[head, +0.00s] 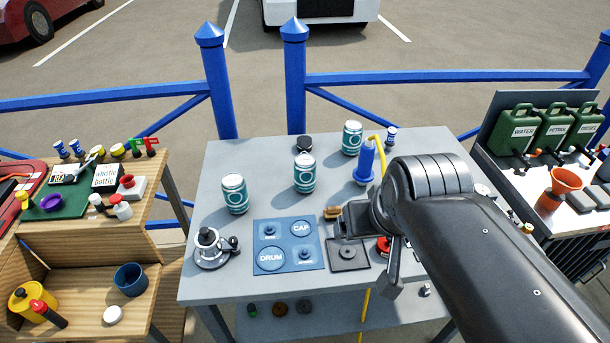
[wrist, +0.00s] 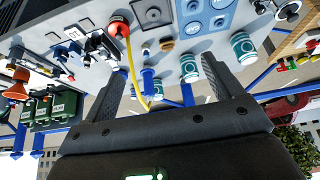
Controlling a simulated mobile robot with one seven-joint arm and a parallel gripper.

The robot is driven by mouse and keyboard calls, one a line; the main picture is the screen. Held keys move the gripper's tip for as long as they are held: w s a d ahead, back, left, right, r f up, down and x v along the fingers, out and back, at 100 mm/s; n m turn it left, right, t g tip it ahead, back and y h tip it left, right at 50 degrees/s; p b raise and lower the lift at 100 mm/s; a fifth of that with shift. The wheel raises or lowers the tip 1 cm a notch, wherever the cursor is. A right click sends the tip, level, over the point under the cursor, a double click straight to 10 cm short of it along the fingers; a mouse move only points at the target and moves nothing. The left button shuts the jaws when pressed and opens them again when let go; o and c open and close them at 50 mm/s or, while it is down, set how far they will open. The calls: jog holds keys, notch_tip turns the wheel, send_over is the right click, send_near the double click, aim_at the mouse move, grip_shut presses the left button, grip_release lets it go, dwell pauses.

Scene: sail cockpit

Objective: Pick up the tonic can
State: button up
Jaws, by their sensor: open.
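Three teal-and-white cans stand upright on the grey table (head: 215,155): a left can (head: 235,194), a middle can (head: 305,174) and a far can (head: 352,138). They look alike, and I cannot read which is tonic. In the wrist view, where the scene is upside down, two cans show clearly, one near the right finger (wrist: 243,48) and one between the fingers (wrist: 190,68). My gripper (wrist: 163,65) is open and empty. In the head view my gripper (head: 372,243) hangs over the table's right part, right of the cans and apart from them.
A winch (head: 212,247) and a blue panel (head: 288,246) lie nearer. Wooden shelves (head: 160,285) stand left, green jerrycans (head: 515,130) right. Blue railing (head: 440,77) runs behind.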

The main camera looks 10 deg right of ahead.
jog(key=n+y, duration=0.1)
jog(key=n, duration=0.1)
send_near(305, 166)
jog(key=x, duration=0.4)
jog(key=shift+t, duration=0.4)
jog(key=shift+w+d+x, duration=0.1)
jog(key=shift+d+x, duration=0.05)
jog(key=shift+x, duration=2.3)
jog(key=shift+w+d+x, duration=0.1)
jog(key=shift+d+x, duration=0.05)
jog(key=shift+x, duration=2.3)
jog(key=shift+r, duration=0.1)
jog(key=c, duration=1.3)
jog(key=shift+r, duration=0.1)
